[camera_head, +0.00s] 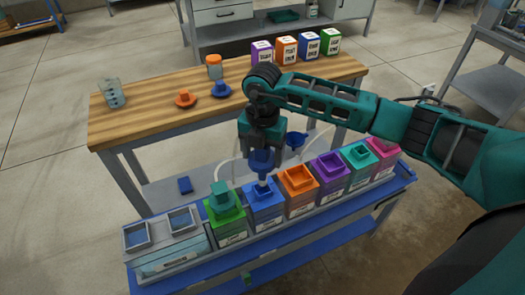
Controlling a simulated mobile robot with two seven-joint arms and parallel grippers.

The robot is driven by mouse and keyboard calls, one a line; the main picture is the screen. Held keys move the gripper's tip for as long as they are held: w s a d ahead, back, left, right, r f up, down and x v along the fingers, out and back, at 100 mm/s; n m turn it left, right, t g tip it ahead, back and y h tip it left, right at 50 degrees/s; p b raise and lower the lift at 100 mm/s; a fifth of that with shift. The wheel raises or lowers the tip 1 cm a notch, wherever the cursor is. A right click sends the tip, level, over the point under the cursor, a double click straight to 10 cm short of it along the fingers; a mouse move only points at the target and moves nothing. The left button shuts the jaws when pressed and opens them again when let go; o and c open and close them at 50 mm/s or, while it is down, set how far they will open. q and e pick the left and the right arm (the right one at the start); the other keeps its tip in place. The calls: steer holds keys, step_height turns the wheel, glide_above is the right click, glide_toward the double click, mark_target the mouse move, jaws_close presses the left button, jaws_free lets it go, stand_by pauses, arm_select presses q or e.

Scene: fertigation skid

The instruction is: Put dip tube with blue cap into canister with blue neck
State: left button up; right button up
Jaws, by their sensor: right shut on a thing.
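My right gripper (263,147) is shut on the blue cap (262,161) of a dip tube, above the row of canisters. The canister with the blue neck (265,214) stands in that row, between a green one and an orange one. The cap is directly over the blue neck, clearly above it. A short pale piece of the tube shows below the cap, at the neck's opening. I cannot tell how far its tip is inside. My left gripper is not in view.
The row stands on a blue-edged bench (345,224). The green canister (227,225) has a teal cap on it; orange (300,204), purple (330,190), teal and pink canisters stand to the right. A grey two-opening box (166,245) is at left. Behind is a wooden table (150,122) with several items.

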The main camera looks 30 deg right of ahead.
mark_target(262, 180)
steer(key=shift+f+b, duration=0.35)
steer(key=shift+f, duration=0.25)
step_height(262, 180, down, 7)
steer(key=b, duration=0.4)
steer(key=shift+r+b, duration=0.1)
steer(key=shift+b, duration=0.3)
steer(key=shift+f+b, duration=0.6)
steer(key=shift+f, duration=0.35)
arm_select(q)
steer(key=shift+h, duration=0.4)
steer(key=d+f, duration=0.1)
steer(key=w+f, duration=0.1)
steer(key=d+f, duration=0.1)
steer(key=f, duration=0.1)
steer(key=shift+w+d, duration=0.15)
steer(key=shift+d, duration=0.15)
arm_select(e)
steer(key=shift+f, duration=0.3)
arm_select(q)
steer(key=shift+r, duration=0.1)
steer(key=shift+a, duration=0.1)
arm_select(e)
steer(key=o, duration=1.1)
